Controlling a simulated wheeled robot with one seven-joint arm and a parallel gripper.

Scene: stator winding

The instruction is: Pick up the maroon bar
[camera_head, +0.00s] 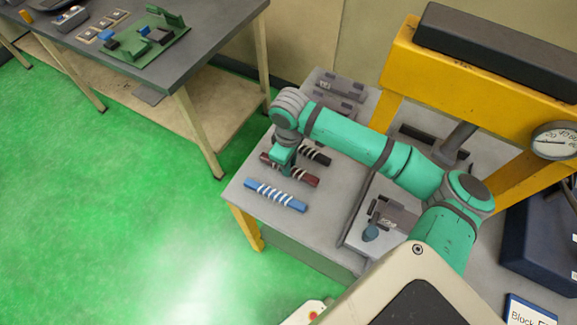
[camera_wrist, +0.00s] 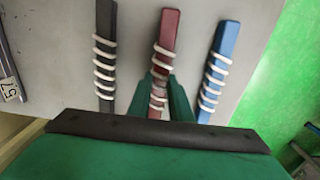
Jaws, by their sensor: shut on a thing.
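The maroon bar (camera_wrist: 168,35), wound with white cord, lies in the middle of three bars in the wrist view. In the head view the maroon bar (camera_head: 302,177) rests on the grey table, between a black bar (camera_head: 315,155) and a blue bar (camera_head: 276,196). My green gripper (camera_head: 284,163) is above its middle, pointing down. In the wrist view my gripper's fingers (camera_wrist: 160,98) are closed on either side of the maroon bar. The bar appears to be still at table height. My gripper body hides its near end in the wrist view.
The black bar (camera_wrist: 105,45) and blue bar (camera_wrist: 222,65) lie close on either side. A yellow press frame (camera_head: 400,60) with a gauge stands at the right. A grey block-like fixture (camera_head: 393,218) sits nearer on the table. A second workbench (camera_head: 190,60) is at upper left.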

